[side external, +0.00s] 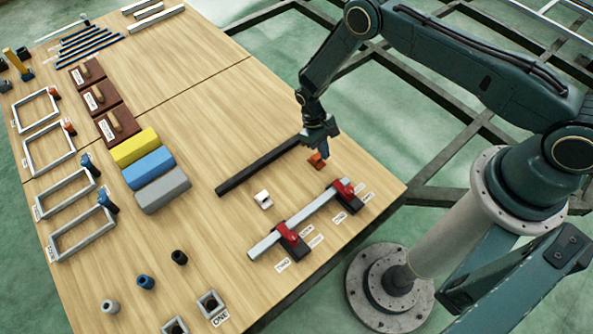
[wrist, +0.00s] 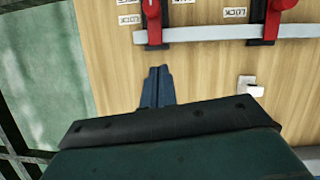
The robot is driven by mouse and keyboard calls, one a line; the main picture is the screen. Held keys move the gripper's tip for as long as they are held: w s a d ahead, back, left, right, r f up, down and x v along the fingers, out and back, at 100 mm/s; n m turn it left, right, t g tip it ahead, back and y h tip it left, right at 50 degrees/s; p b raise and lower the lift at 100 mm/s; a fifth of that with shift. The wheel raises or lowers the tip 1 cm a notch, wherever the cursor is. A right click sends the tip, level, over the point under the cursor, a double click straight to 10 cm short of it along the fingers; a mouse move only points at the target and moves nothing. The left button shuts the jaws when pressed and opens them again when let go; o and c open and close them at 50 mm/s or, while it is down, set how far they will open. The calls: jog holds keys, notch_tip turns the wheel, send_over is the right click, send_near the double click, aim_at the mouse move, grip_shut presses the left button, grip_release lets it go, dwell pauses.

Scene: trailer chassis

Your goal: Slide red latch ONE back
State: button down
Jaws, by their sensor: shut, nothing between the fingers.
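Two red latches sit on black blocks along a grey bar (side external: 318,215). One latch (side external: 343,190) is at the bar's right end in the side view and the other (side external: 289,236) is near its left end. In the wrist view they show at top left (wrist: 152,22) and top right (wrist: 274,20). White labels lie beside both, but I cannot tell surely which latch is marked ONE. My gripper (side external: 325,153) is shut and empty, pointing down behind the bar. In the wrist view its blue fingertips (wrist: 158,75) are together, below the left latch and apart from it.
An orange piece (side external: 317,161) lies close by my gripper. A long black bar (side external: 250,170) lies to its left. A small white block (side external: 263,199) lies between the black bar and the grey bar. Yellow, blue and grey blocks (side external: 163,190) stand further left. The table's right edge is close.

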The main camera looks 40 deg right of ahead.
jog(key=shift+f, duration=0.1)
dwell(0.3)
send_near(343, 191)
jog(key=f, duration=0.1)
jog(key=w+f, duration=0.1)
jog(key=f, duration=0.1)
jog(key=w+f, duration=0.1)
jog(key=shift+a+f, duration=0.15)
jog(key=shift+f, duration=0.15)
jog(key=shift+s+d, duration=0.15)
jog(key=shift+s, duration=0.75)
jog(key=shift+s+d, duration=0.15)
jog(key=shift+s, duration=0.8)
jog(key=shift+s, duration=2.35)
